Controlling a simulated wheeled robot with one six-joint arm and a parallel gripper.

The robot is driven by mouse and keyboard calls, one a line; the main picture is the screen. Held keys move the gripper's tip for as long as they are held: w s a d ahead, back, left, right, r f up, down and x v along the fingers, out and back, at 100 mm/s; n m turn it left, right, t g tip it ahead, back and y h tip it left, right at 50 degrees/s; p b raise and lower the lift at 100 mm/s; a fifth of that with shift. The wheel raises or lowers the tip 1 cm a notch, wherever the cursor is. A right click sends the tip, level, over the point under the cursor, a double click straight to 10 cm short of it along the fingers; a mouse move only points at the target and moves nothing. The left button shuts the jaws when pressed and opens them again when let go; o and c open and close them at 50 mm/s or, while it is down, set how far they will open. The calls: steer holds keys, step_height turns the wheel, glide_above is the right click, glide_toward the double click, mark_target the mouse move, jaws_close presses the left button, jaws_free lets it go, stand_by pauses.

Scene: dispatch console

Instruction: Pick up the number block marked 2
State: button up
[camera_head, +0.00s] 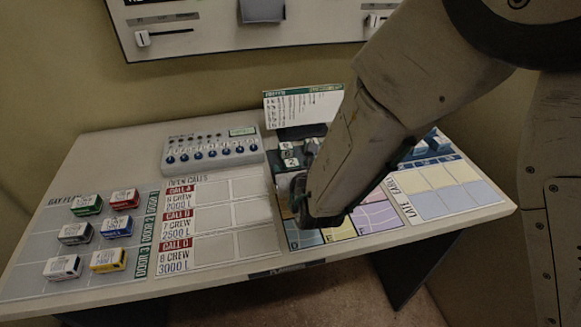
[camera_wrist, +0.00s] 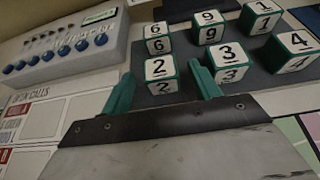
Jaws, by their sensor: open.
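The number block marked 2 (camera_wrist: 159,69) is a white cube with green edges, the 2 showing on its top and front faces. It stands on a dark tray (camera_wrist: 262,82) at the front left of the group of blocks. My gripper (camera_wrist: 161,75) is open and empty. In the wrist view its two green fingers frame block 2, left and right; I cannot tell how far the tips reach beside it. The right finger is close to the block marked 3 (camera_wrist: 229,55). In the head view my gripper (camera_head: 299,196) hides most of the blocks.
Blocks marked 6 (camera_wrist: 157,30), 9 (camera_wrist: 208,18), 1 (camera_wrist: 262,7) and 4 (camera_wrist: 298,42) stand behind and to the right. A panel with blue knobs (camera_head: 212,150) is to the left. Several coloured boxes (camera_head: 86,205) lie at the desk's far left.

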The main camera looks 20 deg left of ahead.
steer(key=shift+x, duration=1.15)
steer(key=shift+r, duration=0.1)
steer(key=c, duration=1.1)
steer(key=shift+o, duration=0.2)
